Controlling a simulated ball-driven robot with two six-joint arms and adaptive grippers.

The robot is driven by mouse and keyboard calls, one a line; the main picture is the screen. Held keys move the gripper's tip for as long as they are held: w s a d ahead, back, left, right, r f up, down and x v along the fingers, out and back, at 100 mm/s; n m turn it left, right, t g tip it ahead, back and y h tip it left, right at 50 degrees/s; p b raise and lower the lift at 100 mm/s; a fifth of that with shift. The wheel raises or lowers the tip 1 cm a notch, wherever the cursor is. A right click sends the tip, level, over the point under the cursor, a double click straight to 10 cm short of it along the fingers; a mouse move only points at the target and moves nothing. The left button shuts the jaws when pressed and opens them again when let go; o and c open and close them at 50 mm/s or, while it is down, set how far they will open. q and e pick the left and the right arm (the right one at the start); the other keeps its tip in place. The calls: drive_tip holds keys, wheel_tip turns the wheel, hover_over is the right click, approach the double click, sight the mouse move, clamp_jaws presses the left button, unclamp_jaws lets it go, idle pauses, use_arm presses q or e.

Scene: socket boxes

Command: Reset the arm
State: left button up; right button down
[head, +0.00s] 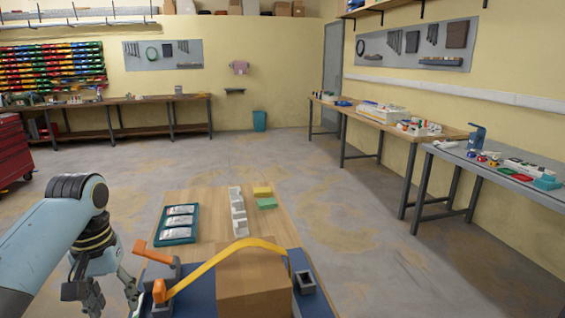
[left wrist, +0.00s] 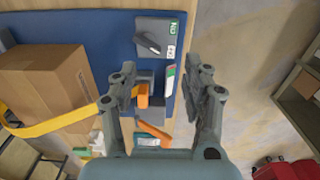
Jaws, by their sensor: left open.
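My left gripper (head: 110,290) hangs at the lower left of the head view, beside the left edge of the wooden table (head: 222,186). In the left wrist view its two grey fingers (left wrist: 168,78) stand apart, and no object is held between them. The blue mat, the orange-handled clamp pieces (left wrist: 143,95) and a grey switch box (left wrist: 155,40) lie below and beyond the fingers. My right gripper is in neither view.
A cardboard box (head: 254,285) with a yellow strap (head: 215,262) stands on the blue mat. Behind it are a teal tray (head: 178,241) of white packs, white socket boxes (head: 238,212), a yellow block (head: 262,191) and a green block (head: 267,203). Open floor lies left of the table.

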use_arm(q)
drive_tip(key=s+f+m+b, duration=0.1)
drive_tip(key=s+f+b, duration=0.5)
drive_tip(key=s+f, duration=0.9)
drive_tip(key=s+f+m+b, duration=0.1)
drive_tip(key=s+f+b, duration=0.5)
drive_tip(key=s+f, duration=1)
drive_tip(key=s+f+m+b, duration=0.1)
drive_tip(key=s+f+b, duration=0.5)
drive_tip(key=s+f, duration=1)
wheel_tip(320, 180, down, 10)
drive_tip(key=shift+r+t+y, duration=0.15)
drive_tip(key=shift+t+y, duration=0.25)
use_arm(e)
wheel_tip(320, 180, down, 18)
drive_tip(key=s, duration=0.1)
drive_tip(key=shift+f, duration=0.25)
use_arm(q)
drive_tip(key=shift+a, duration=0.1)
drive_tip(key=shift+c, duration=0.2)
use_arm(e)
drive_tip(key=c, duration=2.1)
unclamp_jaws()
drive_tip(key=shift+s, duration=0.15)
